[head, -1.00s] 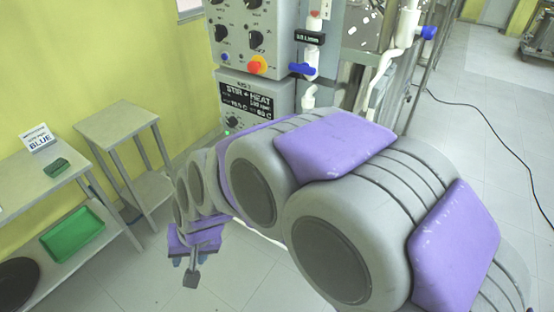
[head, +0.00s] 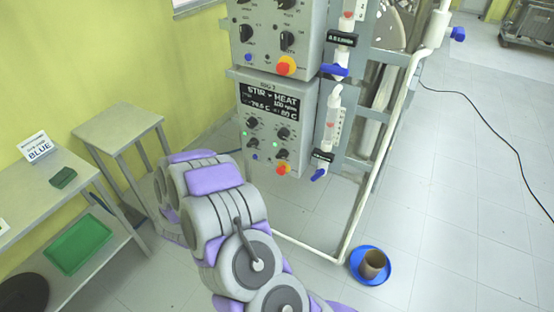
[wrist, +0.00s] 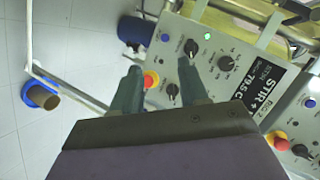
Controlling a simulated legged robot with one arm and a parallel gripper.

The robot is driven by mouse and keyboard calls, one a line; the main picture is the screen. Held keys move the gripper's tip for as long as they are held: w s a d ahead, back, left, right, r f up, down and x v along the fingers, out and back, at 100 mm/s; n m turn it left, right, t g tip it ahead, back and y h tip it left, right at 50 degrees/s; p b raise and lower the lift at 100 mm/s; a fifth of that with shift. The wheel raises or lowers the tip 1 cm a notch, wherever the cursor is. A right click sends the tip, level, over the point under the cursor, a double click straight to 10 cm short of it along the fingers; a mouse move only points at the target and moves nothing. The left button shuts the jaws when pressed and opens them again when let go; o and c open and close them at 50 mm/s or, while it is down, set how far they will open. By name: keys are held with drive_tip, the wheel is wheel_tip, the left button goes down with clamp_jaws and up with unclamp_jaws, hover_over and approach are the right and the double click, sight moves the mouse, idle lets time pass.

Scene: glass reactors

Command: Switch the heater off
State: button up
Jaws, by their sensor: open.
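My gripper (wrist: 162,75) is open and empty in front of this panel. Its fingers appear on either side of the red button and a lower knob. My arm hides the gripper in the head view.
A similar control box (head: 275,40) with its own red button sits above. Blue-handled valves (head: 319,174) and frame pipes stand close to the right. A blue dish (head: 371,266) with a brown cup (head: 372,263) is on the floor. Side tables stand left; open floor lies right.

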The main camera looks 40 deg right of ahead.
drive_tip(key=s+d+m+g+h, duration=0.1)
drive_tip(key=s+d+m+h, duration=0.1)
drive_tip(key=s+d+h, duration=0.2)
drive_tip(key=h, duration=0.2)
approach(281, 158)
drive_tip(key=shift+g, duration=0.4)
drive_tip(key=shift+w+a+r+b+x, duration=0.1)
drive_tip(key=shift+w+b+x, duration=0.2)
drive_tip(key=shift+x, duration=0.9)
drive_tip(key=shift+w+a+r+b+x, duration=0.1)
drive_tip(key=shift+b+x, duration=0.3)
drive_tip(key=shift+x, duration=0.75)
drive_tip(key=shift+w+r+b+x, duration=0.15)
drive_tip(key=shift+b+x, duration=0.2)
drive_tip(key=shift+x, duration=0.85)
drive_tip(key=shift+w+d+f+m, duration=0.1)
drive_tip(key=shift+d+m, duration=0.05)
drive_tip(key=shift+d, duration=0.4)
drive_tip(key=shift+d+f+m, duration=0.15)
drive_tip(key=shift+d, duration=0.35)
drive_tip(key=shift+a+r, duration=0.1)
drive_tip(key=shift+a, duration=0.35)
drive_tip(key=c, duration=0.5)
clamp_jaws()
